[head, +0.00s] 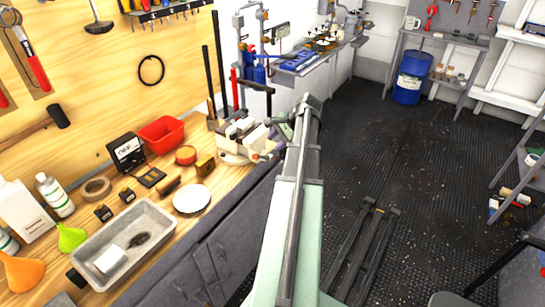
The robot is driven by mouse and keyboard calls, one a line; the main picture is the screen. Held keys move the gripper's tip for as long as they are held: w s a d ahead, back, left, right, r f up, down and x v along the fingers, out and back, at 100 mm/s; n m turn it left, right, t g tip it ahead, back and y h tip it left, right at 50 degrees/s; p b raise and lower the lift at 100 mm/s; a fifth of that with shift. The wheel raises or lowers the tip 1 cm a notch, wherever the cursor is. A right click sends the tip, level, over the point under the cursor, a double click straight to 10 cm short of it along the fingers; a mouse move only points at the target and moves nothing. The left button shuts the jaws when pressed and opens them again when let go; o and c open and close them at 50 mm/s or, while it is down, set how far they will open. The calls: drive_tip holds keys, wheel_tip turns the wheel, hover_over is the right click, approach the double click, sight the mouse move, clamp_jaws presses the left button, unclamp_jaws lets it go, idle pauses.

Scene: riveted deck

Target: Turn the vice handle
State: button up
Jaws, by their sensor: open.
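The vice (238,139), pale with grey parts, is mounted at the far end of the wooden workbench (222,178), near its right edge. Its handle is not clearly made out; the front of the vice is small and partly crowded by my arm. My arm reaches up from the bottom of the head view and bends over beside the vice. My gripper (272,139) is at its end, close to the right side of the vice, small and partly hidden. It is open, with nothing seen in it. Whether it touches the vice or the handle cannot be told.
The bench holds a grey tray (95,279), a white dish (191,199), a red bin (162,133) and several bottles and tins. Dark upright bars (218,62) stand behind the vice. A blue drum (411,77) is at the back.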

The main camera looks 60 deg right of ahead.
sight(262, 156)
drive_tip(key=b+x, duration=0.9)
drive_tip(key=x, duration=0.2)
drive_tip(key=shift+d+f, duration=0.1)
clamp_jaws()
